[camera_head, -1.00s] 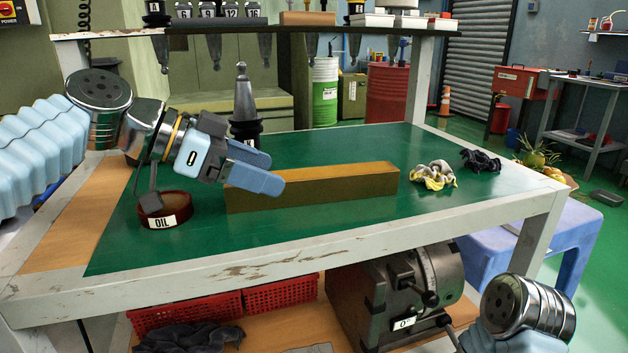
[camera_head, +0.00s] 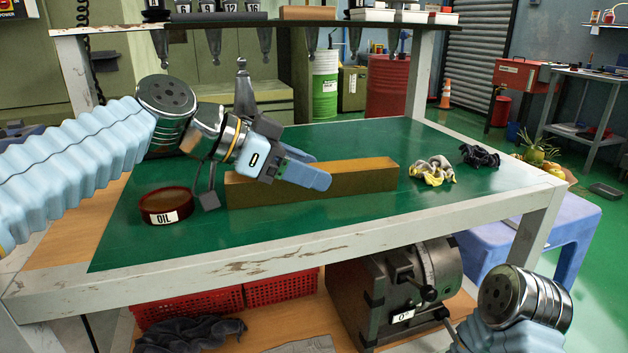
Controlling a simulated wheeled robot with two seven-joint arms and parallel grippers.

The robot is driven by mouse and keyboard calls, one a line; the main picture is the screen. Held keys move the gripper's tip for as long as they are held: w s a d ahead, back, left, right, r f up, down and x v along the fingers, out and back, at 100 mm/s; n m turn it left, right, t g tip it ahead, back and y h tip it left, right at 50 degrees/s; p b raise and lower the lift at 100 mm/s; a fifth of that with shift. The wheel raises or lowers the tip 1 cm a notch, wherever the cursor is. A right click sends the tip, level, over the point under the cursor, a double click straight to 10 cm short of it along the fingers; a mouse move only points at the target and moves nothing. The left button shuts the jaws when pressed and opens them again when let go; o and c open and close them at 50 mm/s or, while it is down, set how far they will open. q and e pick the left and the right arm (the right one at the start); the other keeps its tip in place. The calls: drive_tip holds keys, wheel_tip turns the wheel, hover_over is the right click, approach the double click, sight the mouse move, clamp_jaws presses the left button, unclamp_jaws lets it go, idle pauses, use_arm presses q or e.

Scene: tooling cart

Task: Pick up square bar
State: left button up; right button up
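The square bar (camera_head: 360,181) is a long brownish-yellow block lying on the green top of the cart (camera_head: 330,225). My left gripper (camera_head: 322,168) is over the left half of the bar, pointing right. Its two blue fingers are apart with a gap between them, and the nearer one covers part of the bar's upper edge. I cannot tell whether the fingers touch the bar. The bar still rests on the surface. Only part of my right arm shows at the lower right; its gripper is out of view.
A round OIL tin (camera_head: 167,206) stands left of the bar. A dark tool holder (camera_head: 243,95) stands behind my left gripper. Crumpled cloths, one pale (camera_head: 432,171) and one dark (camera_head: 479,155), lie to the right. The green top in front of the bar is clear.

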use_arm(q)
clamp_jaws()
drive_tip(key=shift+r, duration=0.15)
drive_tip(key=shift+r, duration=0.15)
